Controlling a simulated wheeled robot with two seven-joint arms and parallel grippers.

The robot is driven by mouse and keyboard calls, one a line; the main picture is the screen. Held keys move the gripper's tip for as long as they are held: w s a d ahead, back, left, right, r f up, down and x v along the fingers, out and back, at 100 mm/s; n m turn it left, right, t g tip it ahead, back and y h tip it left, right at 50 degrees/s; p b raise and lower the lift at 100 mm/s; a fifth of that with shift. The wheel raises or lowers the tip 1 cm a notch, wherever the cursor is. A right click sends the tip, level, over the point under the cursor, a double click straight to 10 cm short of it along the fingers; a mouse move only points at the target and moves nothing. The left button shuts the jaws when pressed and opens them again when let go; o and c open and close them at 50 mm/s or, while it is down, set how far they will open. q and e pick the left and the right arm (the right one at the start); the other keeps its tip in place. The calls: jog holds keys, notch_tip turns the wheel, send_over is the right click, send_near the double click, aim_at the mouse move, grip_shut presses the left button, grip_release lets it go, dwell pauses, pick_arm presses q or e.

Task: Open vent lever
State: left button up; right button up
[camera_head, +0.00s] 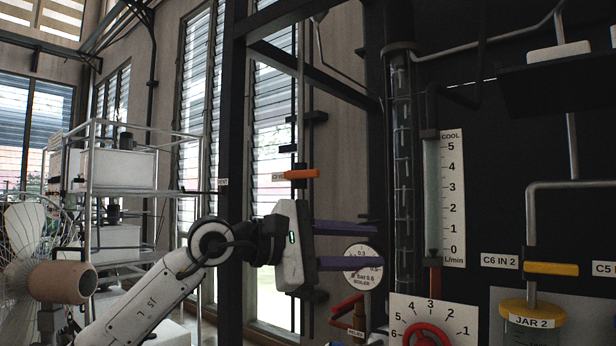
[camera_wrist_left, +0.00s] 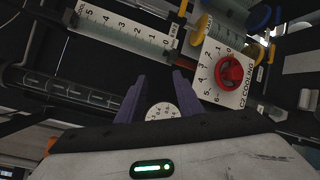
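I cannot tell for certain which part is the vent lever. An orange handle (camera_head: 301,174) lies level on a thin upright pipe, beside a small label that is hard to read. A thin dark rod (camera_head: 180,191) reaches left from the dark post, near a tiny white label (camera_head: 223,182). My left gripper (camera_head: 380,246) is below and right of the orange handle, its purple fingers apart and pointing right, in front of the boiler gauge. In the left wrist view, my left gripper (camera_wrist_left: 159,76) shows nothing held between its fingers. My right gripper is out of view.
The boiler gauge (camera_head: 363,265) and a red handle (camera_head: 347,304) are close to my fingers. A dial plate with a red wheel (camera_head: 427,336), a COOL flow gauge (camera_head: 452,198) and yellow-topped JAR 2 (camera_head: 533,315) stand right. A fan (camera_head: 30,235) and metal rack (camera_head: 90,210) stand left.

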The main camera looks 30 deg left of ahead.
aim_at(305, 174)
pick_arm(q)
jog(key=s+a+r+t+y, duration=0.2)
jog(key=a+r+y, duration=0.2)
jog(key=a+r, duration=0.3)
jog(key=s+a+r+t+y, duration=0.2)
jog(key=s+a+r+y, duration=0.15)
jog(key=a+r, duration=0.35)
jog(key=shift+y, duration=0.25)
jog(key=w+p, duration=0.1)
jog(key=w, duration=0.2)
jog(key=w+p, duration=0.1)
jog(key=w, duration=0.2)
jog(key=w+a+f+p, duration=0.1)
jog(key=w, duration=0.2)
jog(key=shift+w, duration=0.1)
jog(key=shift+w+f, duration=0.1)
jog(key=shift+w, duration=0.2)
jog(key=shift+w+p, duration=0.25)
jog(key=shift+p, duration=0.15)
jog(key=shift+w, duration=0.1)
jog(key=shift+c, duration=0.5)
grip_shut()
